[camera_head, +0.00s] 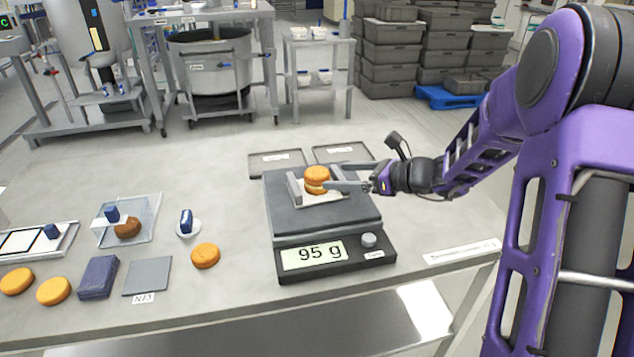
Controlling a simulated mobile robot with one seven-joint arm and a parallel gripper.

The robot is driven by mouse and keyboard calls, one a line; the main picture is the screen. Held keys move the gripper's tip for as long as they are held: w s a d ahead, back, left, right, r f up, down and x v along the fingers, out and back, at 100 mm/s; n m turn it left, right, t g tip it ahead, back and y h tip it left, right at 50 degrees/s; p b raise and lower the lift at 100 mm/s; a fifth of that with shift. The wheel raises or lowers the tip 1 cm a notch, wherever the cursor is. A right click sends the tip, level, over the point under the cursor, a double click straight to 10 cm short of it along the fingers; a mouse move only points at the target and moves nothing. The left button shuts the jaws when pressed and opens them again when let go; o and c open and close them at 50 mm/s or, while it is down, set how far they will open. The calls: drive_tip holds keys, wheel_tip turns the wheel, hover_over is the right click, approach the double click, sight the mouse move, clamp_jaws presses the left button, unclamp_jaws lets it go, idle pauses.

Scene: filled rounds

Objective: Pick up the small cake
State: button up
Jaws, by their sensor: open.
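The small cake (317,174) is an orange-brown filled round of two stacked halves. It sits on a small light holder (332,200) with raised side pieces, on top of the dark scale (290,228). The scale's display reads 95 g. My gripper (328,176) reaches in from the right, with its fingers apart. One finger lies on the far side of the cake and the other on the near side, partly in front of it. I cannot tell whether either finger touches the cake.
Single orange rounds (205,256) lie on the table to the left. A clear tray with a brown round (127,228), a dark blue block (98,277) and a grey square (147,276) are there too. Two flat trays (277,158) lie behind the scale.

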sight(326, 175)
drive_tip(key=shift+x, duration=3.05)
drive_tip(key=c, duration=0.6)
drive_tip(key=shift+c, duration=0.2)
